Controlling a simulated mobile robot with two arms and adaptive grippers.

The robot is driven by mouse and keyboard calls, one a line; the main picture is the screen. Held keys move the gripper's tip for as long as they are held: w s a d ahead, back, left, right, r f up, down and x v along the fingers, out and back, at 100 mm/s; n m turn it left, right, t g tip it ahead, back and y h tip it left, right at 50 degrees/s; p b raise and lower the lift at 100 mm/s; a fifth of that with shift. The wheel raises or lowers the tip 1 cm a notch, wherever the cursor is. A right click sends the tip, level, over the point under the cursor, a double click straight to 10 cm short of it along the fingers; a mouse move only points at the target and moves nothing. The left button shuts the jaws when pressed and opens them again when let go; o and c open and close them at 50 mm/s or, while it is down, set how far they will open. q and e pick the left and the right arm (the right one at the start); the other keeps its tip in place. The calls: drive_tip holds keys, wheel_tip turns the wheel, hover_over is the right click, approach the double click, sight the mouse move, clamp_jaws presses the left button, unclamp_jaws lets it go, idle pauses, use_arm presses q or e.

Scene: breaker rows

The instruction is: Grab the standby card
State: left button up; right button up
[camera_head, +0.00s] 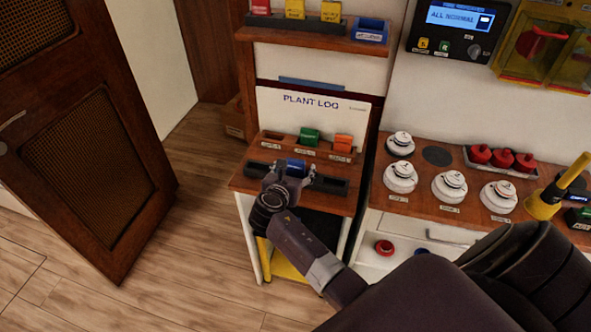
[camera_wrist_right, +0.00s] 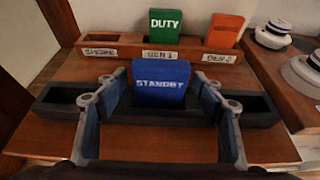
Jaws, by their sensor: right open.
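The blue standby card (camera_wrist_right: 161,80), lettered STANDBY, stands upright in the middle of a dark slotted holder (camera_wrist_right: 58,108) in the right wrist view. In the head view the card (camera_head: 296,165) shows just beyond my right gripper, in the holder (camera_head: 334,184) on the small wooden desk. My right gripper (camera_head: 289,174) is open, with one finger on each side of the card. In the right wrist view a gap shows between the card and each finger of the gripper (camera_wrist_right: 163,88). Whether the fingertips touch the holder cannot be told. My left gripper is not in view.
Behind is a wooden rack (camera_wrist_right: 128,50) with a green DUTY card (camera_wrist_right: 167,24) and an orange card (camera_wrist_right: 223,31); its left slot is empty. A PLANT LOG board (camera_head: 318,106) stands behind. White knobbed devices (camera_head: 399,177) are on the right counter. Floor at left is clear.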

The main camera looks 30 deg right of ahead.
drive_tip(key=c, duration=1.3)
